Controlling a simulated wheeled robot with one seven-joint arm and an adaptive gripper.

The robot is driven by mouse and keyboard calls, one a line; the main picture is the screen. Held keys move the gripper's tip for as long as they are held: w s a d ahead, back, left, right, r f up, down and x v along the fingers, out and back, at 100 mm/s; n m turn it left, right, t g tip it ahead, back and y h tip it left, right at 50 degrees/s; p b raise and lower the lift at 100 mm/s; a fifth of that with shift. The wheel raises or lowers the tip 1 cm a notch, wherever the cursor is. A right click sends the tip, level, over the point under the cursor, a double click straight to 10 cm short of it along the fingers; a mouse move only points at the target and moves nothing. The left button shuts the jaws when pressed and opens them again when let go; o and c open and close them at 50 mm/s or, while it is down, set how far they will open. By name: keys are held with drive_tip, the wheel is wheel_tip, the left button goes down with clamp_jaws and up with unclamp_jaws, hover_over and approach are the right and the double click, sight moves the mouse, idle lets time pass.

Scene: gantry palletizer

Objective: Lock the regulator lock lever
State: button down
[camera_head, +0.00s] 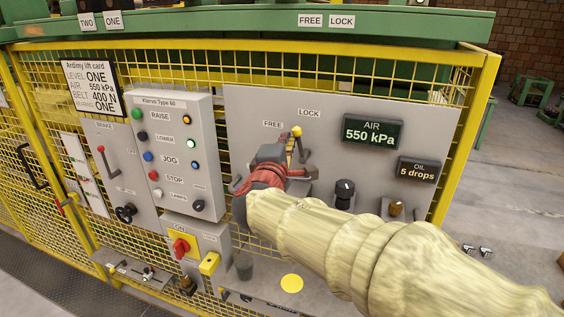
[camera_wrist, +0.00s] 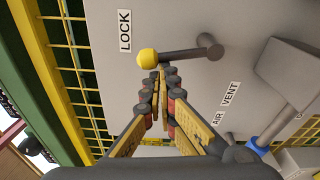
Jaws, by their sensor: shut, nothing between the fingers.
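The lock lever is a grey arm with a yellow knob (camera_head: 297,131) on the grey panel, below the LOCK label (camera_head: 308,112) and right of the FREE label (camera_head: 272,124). In the wrist view the knob (camera_wrist: 147,58) is just beyond my fingertips, with its arm running to a round grey pivot (camera_wrist: 210,46). My gripper (camera_wrist: 160,78) is shut and empty, its tips close to the knob; I cannot tell whether they touch. In the head view my gripper (camera_head: 278,163) is in front of the panel and hides the lower part of the lever.
A control box (camera_head: 174,150) with several buttons is left of my gripper. To the right are a black knob (camera_head: 344,190), a brass knob (camera_head: 395,208) and the AIR display (camera_head: 372,132) reading 550 kPa. A yellow mesh fence (camera_head: 455,140) surrounds the panel. The wrist view shows an AIR VENT label (camera_wrist: 225,104).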

drive_tip(key=m+b, duration=0.1)
drive_tip(key=b, duration=0.1)
drive_tip(key=d+m+b, duration=0.1)
drive_tip(key=b, duration=0.2)
drive_tip(key=shift+s+r, duration=0.15)
drive_tip(key=shift+r, duration=0.05)
drive_tip(key=shift+d+r, duration=0.1)
drive_tip(key=shift+r, duration=0.05)
idle(0.4)
drive_tip(key=w+a+b, duration=0.1)
drive_tip(key=a+b, duration=0.1)
drive_tip(key=a, duration=0.2)
drive_tip(key=p+v, duration=0.1)
drive_tip(key=v, duration=0.8)
drive_tip(key=shift+d+p, duration=0.2)
drive_tip(key=shift+p, duration=0.1)
